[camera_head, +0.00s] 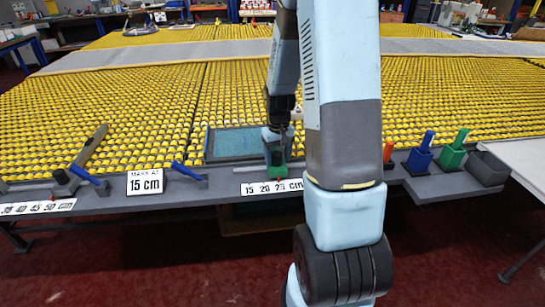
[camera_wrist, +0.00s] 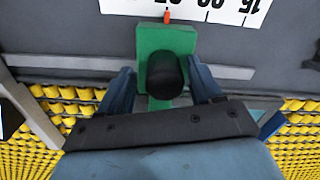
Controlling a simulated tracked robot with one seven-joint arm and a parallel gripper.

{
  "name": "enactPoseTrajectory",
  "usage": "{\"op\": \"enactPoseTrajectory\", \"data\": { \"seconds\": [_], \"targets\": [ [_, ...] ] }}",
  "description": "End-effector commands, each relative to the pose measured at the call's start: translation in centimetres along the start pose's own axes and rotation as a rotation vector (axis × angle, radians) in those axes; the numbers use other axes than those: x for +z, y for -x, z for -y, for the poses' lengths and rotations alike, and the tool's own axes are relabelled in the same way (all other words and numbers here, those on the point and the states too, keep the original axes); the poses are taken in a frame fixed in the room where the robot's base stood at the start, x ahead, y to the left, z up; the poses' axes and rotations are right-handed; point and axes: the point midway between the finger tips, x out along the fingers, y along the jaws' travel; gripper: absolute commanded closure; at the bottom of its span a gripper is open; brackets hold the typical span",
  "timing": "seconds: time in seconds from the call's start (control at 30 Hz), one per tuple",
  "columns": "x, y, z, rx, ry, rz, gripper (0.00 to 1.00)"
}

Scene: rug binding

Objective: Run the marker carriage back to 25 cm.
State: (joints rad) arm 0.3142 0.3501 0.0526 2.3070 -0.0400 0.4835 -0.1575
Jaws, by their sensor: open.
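The green marker carriage (camera_head: 274,158) sits on the front rail of the table, under my gripper. In the wrist view the carriage (camera_wrist: 150,45) has a round black knob (camera_wrist: 165,76) and a small orange pointer (camera_wrist: 167,16) at the white scale (camera_wrist: 130,6). The scale appears upside down there; the pointer is by the partly cut-off 25 mark, left of 20 and 15. In the head view the scale strip (camera_head: 272,187) reads 15, 20, 25. My gripper (camera_wrist: 163,82) is open, its blue fingers on either side of the knob with gaps visible.
A card (camera_head: 145,182) reads "MARK AT 15 cm". Blue-handled tools lie left on the grey ledge. Blue (camera_head: 420,158) and green (camera_head: 452,154) holders and a grey bin (camera_head: 487,169) stand right. A teal-bottomed tray (camera_head: 235,143) lies behind the carriage. Yellow rollers cover the table.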

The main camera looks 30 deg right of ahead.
Motion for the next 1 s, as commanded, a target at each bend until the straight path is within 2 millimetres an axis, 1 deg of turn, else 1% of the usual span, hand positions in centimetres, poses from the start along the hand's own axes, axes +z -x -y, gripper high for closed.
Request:
{"op": "enactPoseTrajectory", "data": {
  "seconds": [0.17,0.27,0.37,0.7,0.9,1.0],
  "targets": [
    [-0.1,0.6,0.0,0.000,0.001,-0.002,0.35],
    [-0.1,1.7,0.0,0.001,0.001,-0.003,0.35],
    [-0.1,3.3,0.0,0.001,0.001,-0.004,0.35],
    [-0.4,9.8,0.0,0.001,-0.001,-0.004,0.35],
    [-0.5,12.5,0.0,0.001,-0.001,-0.003,0.35],
    [-0.5,13.3,0.0,0.001,0.000,-0.001,0.35]
  ]
}}
